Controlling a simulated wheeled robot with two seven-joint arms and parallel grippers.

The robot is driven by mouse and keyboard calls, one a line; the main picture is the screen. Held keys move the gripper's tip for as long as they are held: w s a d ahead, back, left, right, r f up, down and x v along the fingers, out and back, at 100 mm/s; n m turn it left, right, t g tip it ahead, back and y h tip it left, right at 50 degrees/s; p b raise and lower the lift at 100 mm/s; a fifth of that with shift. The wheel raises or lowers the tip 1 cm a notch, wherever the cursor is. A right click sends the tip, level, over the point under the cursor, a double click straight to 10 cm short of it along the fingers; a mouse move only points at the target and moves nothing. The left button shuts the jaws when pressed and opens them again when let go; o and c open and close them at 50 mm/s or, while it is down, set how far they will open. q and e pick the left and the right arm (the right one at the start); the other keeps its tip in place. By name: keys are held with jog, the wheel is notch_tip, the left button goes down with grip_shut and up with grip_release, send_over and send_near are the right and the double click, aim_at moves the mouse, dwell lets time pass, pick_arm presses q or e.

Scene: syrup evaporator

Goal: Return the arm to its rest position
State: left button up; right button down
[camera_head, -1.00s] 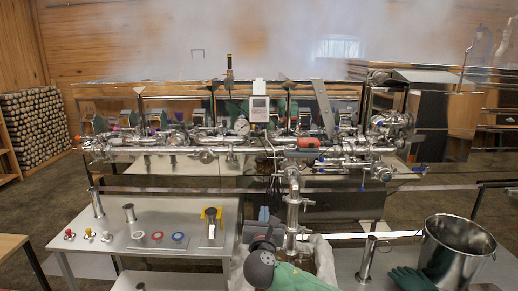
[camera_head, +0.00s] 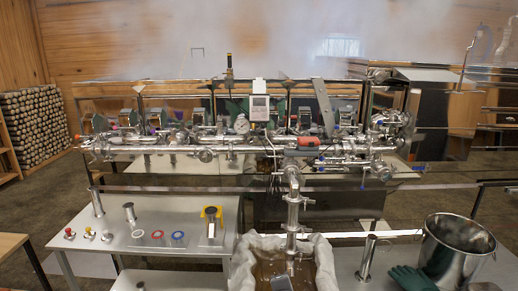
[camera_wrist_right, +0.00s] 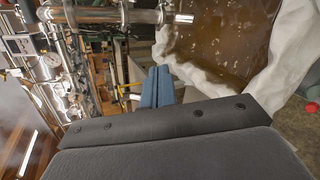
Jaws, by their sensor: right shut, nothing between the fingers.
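My right gripper (camera_wrist_right: 157,87) shows in the wrist view as two blue fingers pressed together, with nothing between them. Beside the fingers, to the right in that view, is a container lined with white cloth (camera_wrist_right: 205,72), holding brown liquid. In the head view the same cloth-lined container (camera_head: 243,268) stands at the bottom centre, under the steel outlet pipe (camera_head: 292,205). A small grey piece at the bottom edge in front of it is probably part of my right arm; most of that arm is out of the picture. My left gripper is in neither view.
The steel evaporator pipework (camera_head: 205,145) spans the middle. A white table (camera_head: 120,222) at left carries small fittings and a yellow-and-black item (camera_head: 211,222). A steel bucket (camera_head: 455,252) and green gloves (camera_head: 410,278) are at right. Steam hangs above.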

jog(key=s+d+f+m+g+y, duration=0.1)
jog(key=s+d+f+m+g, duration=0.35)
jog(key=s, duration=0.65)
jog(key=s+d+f+m+g, duration=0.2)
jog(key=s+d+f+m, duration=0.3)
jog(key=s+f+m, duration=0.4)
jog(key=s+d+f+m+g+y, duration=0.1)
jog(key=s+d+f+m+g, duration=0.3)
jog(key=s, duration=0.8)
notch_tip(320, 180, down, 24)
jog(key=w+a+m, duration=0.1)
jog(key=w, duration=0.1)
jog(key=s+f, duration=0.3)
jog(key=f, duration=0.7)
jog(key=s+a+f, duration=0.1)
jog(key=s+f, duration=0.3)
jog(key=f, duration=0.6)
jog(key=shift+s+f, duration=0.25)
jog(key=shift+f, duration=0.15)
